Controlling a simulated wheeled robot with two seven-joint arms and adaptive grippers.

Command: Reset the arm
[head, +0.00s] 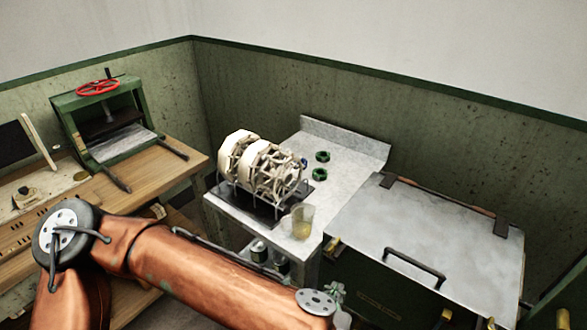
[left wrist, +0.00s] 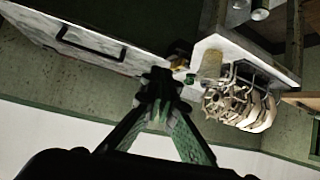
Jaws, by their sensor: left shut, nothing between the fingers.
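My left arm is an orange arm that comes in from the left and crosses the lower part of the head view. My left gripper (head: 338,298) is at the arm's right end, small and partly cut off by the lower edge. In the left wrist view, the left gripper (left wrist: 160,82) shows green fingers that meet at the tips, with nothing between them. It is in the air near the front of the grey-topped green chest (head: 430,235). My right gripper is in neither view.
A pale reel device (head: 262,168) and a glass beaker (head: 302,221) stand on a stone-topped table (head: 345,150), with two green rings (head: 319,175) behind. A green press (head: 105,118) with a red wheel (head: 97,87) stands on the wooden bench (head: 178,160) at left.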

